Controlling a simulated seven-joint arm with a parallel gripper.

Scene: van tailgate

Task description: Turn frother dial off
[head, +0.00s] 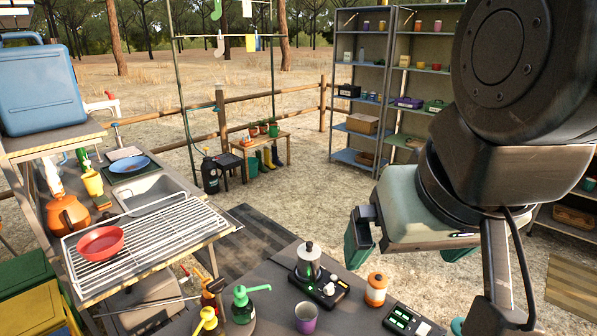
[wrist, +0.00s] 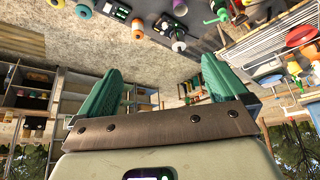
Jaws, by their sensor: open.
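A black countertop unit (head: 332,292) with a white knob (head: 329,290) and green lights carries a silver moka pot (head: 308,262). A second dark unit (head: 407,321) with green lit bars and a white knob (head: 424,328) sits at the lower right of the counter. I cannot tell which knob is the frother dial, or where either one points. My gripper (head: 408,250) is open and empty, with green fingers, apart from both units and to their upper right in the head view. In the wrist view my gripper (wrist: 160,75) also has nothing between its fingers.
An orange jar (head: 376,290) stands between the units, and a purple cup (head: 306,317) is in front. A green pump bottle (head: 243,305) and yellow pump bottle (head: 206,322) stand left. A wire rack (head: 190,228) holds a red bowl (head: 100,242). Shelves (head: 362,85) stand behind.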

